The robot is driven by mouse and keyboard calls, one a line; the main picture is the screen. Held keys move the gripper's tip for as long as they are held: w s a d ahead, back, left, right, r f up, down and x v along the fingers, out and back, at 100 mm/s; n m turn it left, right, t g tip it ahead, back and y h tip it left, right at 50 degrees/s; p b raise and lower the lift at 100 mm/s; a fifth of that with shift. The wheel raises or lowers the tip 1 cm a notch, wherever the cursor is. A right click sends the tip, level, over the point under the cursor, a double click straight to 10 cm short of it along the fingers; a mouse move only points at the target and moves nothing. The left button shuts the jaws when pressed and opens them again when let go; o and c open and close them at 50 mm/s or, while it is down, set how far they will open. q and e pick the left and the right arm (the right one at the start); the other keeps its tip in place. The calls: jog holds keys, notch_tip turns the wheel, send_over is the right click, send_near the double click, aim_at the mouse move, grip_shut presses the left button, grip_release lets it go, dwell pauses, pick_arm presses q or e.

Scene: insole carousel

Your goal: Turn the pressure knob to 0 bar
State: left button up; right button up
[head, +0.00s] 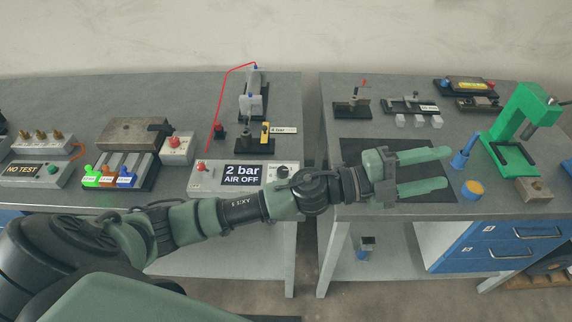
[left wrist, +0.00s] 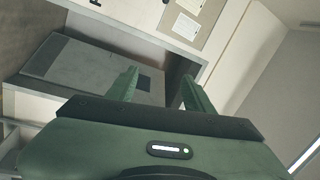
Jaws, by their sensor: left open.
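The pressure panel (head: 213,178) lies near the front edge of the left table. Its display (head: 242,175) reads "2 bar AIR OFF". A small dark knob (head: 283,171) sits on the panel just right of the display, close behind my left forearm. My left gripper (head: 441,168) is well right of the knob, above the right table, pointing right. Its two green fingers are apart with nothing between them. The fingers also show in the left wrist view (left wrist: 160,88), where the knob is not seen. My right gripper is not in view.
A red button (head: 201,167) is at the panel's left end. Left of it are a box with a red knob (head: 176,147) and a vise-like block (head: 135,133). A dark mat (head: 365,152) lies under my left gripper. A green press (head: 520,118) stands at right. A gap separates the tables.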

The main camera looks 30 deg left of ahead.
pick_arm(q)
jog(key=s+d+f+m+g, duration=0.2)
jog(key=m+g, duration=0.3)
jog(key=m, duration=0.1)
jog(key=m+g+y, duration=0.5)
jog(key=g+y, duration=0.2)
jog(key=y, duration=0.9)
send_over(282, 170)
jog(key=f, duration=1)
jog(key=shift+d+f+p, duration=0.15)
jog(key=shift+d+p, duration=0.05)
jog(key=shift+p, duration=0.15)
jog(key=shift+a+f, duration=0.1)
jog(key=shift+a, duration=0.2)
notch_tip(282, 170, down, 6)
jog(key=shift+d+f+p, duration=0.1)
jog(key=shift+d+p, duration=0.05)
jog(key=shift+p, duration=0.85)
jog(key=shift+f, duration=0.65)
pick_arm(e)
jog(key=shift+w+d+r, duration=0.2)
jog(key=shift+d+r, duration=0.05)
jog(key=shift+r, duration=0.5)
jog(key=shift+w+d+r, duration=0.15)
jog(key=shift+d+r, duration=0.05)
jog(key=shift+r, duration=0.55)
